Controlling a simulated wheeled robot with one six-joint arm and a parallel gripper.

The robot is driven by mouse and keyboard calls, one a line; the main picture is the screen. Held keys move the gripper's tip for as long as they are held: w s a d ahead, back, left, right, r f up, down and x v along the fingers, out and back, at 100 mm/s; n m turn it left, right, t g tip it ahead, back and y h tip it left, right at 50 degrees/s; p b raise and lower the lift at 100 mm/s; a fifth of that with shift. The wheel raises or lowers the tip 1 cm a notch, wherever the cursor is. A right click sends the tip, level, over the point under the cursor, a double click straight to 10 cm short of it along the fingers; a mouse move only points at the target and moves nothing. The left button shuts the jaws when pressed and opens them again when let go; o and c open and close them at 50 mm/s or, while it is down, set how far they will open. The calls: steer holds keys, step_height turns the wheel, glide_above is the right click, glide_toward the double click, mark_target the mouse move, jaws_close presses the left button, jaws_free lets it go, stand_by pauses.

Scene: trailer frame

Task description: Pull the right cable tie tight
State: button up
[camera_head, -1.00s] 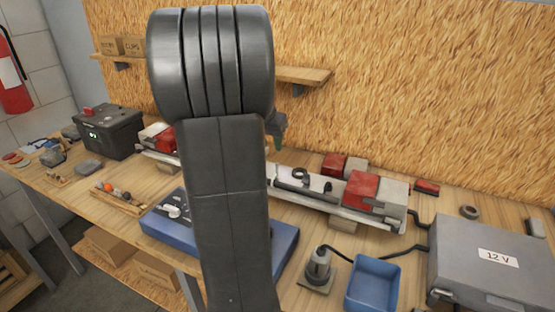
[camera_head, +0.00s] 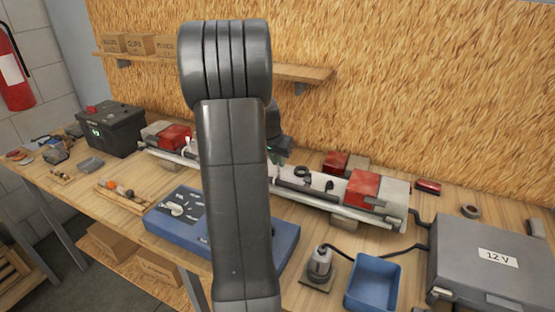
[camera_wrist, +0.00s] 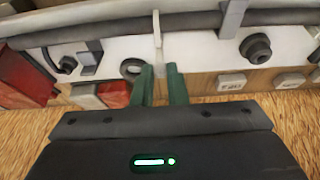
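A white cable tie (camera_wrist: 157,30) stands upright across the dark cable (camera_wrist: 105,30) in the wrist view. The cable runs along a pale trailer frame rail (camera_wrist: 195,48). In the head view the frame (camera_head: 340,212) lies along the bench, and a small white piece of tie (camera_head: 273,171) shows beside my arm. My gripper (camera_wrist: 163,72) has two green fingers a small gap apart, with nothing seen between them. The fingertips are close to the tie's lower end in the picture; contact cannot be told. In the head view the gripper (camera_head: 284,153) is mostly hidden by my arm.
Red clamps (camera_head: 362,188) hold the frame. A black ring (camera_wrist: 132,68) is close beside the fingers. A blue bin (camera_head: 374,283), a grey 12 V box (camera_head: 490,262) and a blue case (camera_head: 180,222) are on the bench. The chipboard wall (camera_head: 430,90) stands behind.

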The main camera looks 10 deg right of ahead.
jaws_close()
step_height(320, 180, up, 3)
steer(key=shift+f+p, duration=0.1)
steer(key=shift+p, duration=0.3)
steer(key=o, duration=0.5)
jaws_free()
steer(key=b+v, duration=0.1)
steer(key=v, duration=1.2)
steer(key=shift+s+a+r+b, duration=0.15)
steer(key=shift+s+r+b, duration=0.05)
steer(key=shift+r+b, duration=0.1)
steer(key=shift+f, duration=0.15)
